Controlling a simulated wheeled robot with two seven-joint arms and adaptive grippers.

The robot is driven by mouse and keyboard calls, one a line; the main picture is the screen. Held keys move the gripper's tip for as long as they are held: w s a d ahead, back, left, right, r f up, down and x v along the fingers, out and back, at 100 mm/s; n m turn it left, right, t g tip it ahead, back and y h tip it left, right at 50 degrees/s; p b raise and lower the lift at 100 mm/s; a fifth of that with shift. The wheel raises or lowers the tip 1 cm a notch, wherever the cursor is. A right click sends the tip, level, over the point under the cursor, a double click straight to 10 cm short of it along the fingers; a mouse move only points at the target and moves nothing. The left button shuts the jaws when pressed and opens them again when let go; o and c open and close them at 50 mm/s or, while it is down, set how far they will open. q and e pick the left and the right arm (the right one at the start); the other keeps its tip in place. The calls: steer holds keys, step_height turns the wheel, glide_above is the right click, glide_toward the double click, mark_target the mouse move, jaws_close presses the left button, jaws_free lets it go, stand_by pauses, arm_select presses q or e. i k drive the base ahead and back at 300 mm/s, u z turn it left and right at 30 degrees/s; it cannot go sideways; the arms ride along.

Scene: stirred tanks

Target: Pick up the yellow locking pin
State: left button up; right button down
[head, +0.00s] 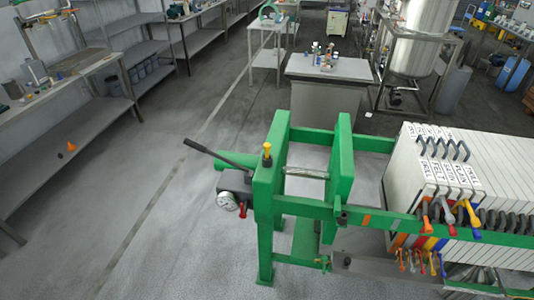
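The yellow locking pin (267,150) stands upright on top of the green end post of the press frame (264,210), near the middle of the head view. Its yellow head shows, with a darker collar below it; its lower part is hidden in the frame. Neither of my grippers shows in this view.
A black lever (212,155) and a round gauge (228,201) stick out left of the pin. A silver rod (306,173) runs to a second green plate (342,165). White filter plates (445,170) fill the right. Open floor (130,225) lies to the left.

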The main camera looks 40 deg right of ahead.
mark_target(266, 146)
steer(key=u, duration=0.85)
steer(key=i, duration=1.35)
